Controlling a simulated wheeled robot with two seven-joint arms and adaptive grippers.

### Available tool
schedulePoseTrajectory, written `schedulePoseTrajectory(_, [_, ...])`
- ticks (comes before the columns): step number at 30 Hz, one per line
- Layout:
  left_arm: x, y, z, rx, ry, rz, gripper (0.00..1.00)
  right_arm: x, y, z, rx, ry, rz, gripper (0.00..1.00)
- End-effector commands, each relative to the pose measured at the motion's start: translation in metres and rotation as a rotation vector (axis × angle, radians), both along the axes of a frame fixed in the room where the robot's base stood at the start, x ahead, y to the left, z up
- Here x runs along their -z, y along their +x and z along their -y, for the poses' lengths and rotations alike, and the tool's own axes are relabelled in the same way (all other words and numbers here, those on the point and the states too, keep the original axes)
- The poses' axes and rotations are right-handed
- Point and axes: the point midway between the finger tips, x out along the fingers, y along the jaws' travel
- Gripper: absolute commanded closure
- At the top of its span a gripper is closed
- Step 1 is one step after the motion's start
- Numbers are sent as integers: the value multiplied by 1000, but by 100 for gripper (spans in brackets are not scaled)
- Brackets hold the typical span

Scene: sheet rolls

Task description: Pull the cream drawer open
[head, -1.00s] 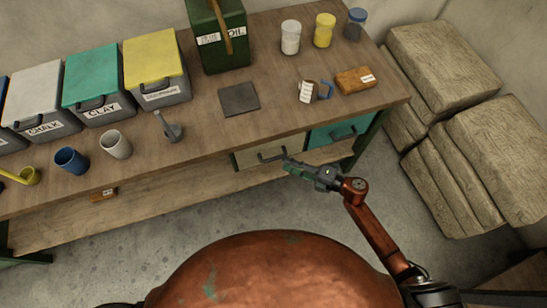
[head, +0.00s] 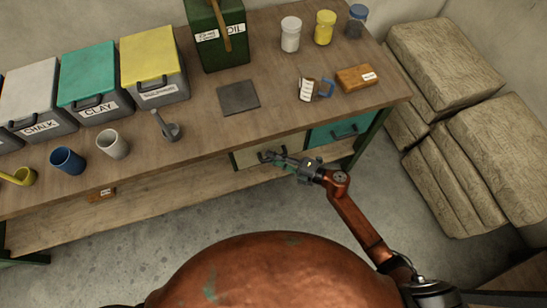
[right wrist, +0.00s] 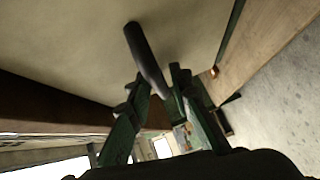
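The cream drawer (head: 243,159) is set under the right part of the bench top, left of the teal drawer. Its front looks flush with the bench. Its dark bar handle (right wrist: 143,50) runs between my right gripper's fingers in the right wrist view. My right gripper (head: 277,157) is at the handle in the head view, with its fingers apart on either side of the bar. A narrow gap seems to show beside the bar, so I see no firm grip. The gripper hides part of the handle in the head view. My left gripper is out of view.
The teal drawer (head: 339,132) is just to the right. Stacked sacks (head: 455,70) stand at the right. The floor before the drawers is clear.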

Motion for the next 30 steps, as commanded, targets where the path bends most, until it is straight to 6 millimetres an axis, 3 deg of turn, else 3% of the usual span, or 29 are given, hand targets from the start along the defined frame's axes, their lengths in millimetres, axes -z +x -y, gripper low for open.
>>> schedulePoseTrajectory(8, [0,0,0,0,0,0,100,0,0,0,0,0,0,100])
schedulePoseTrajectory(25, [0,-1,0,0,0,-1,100,0,-1,0,0,0,-1,100])
schedulePoseTrajectory(30, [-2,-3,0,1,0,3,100,0,-10,-6,-15,0,-2,100])
